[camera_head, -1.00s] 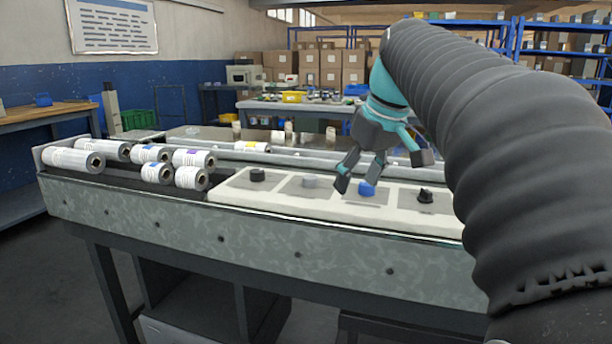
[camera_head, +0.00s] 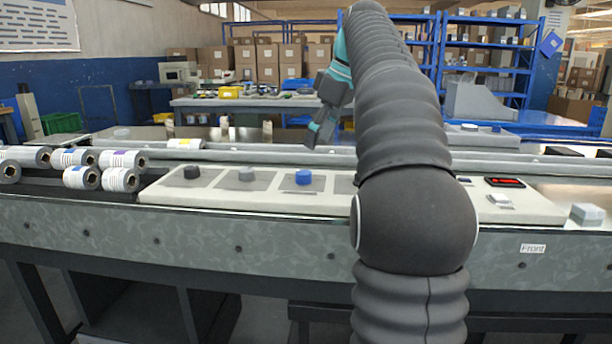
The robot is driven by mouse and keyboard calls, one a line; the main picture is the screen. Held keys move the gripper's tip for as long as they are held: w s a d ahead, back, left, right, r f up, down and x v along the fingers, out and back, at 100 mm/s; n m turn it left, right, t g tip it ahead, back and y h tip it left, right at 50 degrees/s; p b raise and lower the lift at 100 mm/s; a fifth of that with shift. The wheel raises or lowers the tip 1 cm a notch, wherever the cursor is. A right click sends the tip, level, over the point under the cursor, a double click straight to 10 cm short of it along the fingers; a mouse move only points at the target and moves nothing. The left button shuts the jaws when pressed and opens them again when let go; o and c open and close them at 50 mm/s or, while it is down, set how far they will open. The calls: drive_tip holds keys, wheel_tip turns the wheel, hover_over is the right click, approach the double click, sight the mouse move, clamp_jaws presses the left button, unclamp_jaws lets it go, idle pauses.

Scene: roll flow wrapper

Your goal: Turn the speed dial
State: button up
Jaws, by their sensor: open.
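A pale control panel (camera_head: 165,194) lies along the front of the machine and carries a row of dials on grey plates. From the left they are a black dial (camera_head: 191,172), a grey dial (camera_head: 246,174) and a blue dial (camera_head: 303,177). My arm hides the panel right of the blue dial. I cannot read any label that tells which is the speed dial. My gripper (camera_head: 326,138) is open and empty.
Several printed film rolls (camera_head: 82,178) lie left of the panel. A small red display (camera_head: 505,182) and a white switch (camera_head: 500,200) sit right of my arm. A grey box (camera_head: 587,215) stands at the right edge. Metal rails (camera_head: 240,155) run behind the panel.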

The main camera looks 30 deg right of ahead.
sight(304, 172)
drive_tip(key=b+x, duration=0.2)
drive_tip(key=x, duration=0.7)
drive_tip(key=shift+r, duration=0.1)
drive_tip(key=c, duration=1.1)
drive_tip(key=shift+c, duration=0.2)
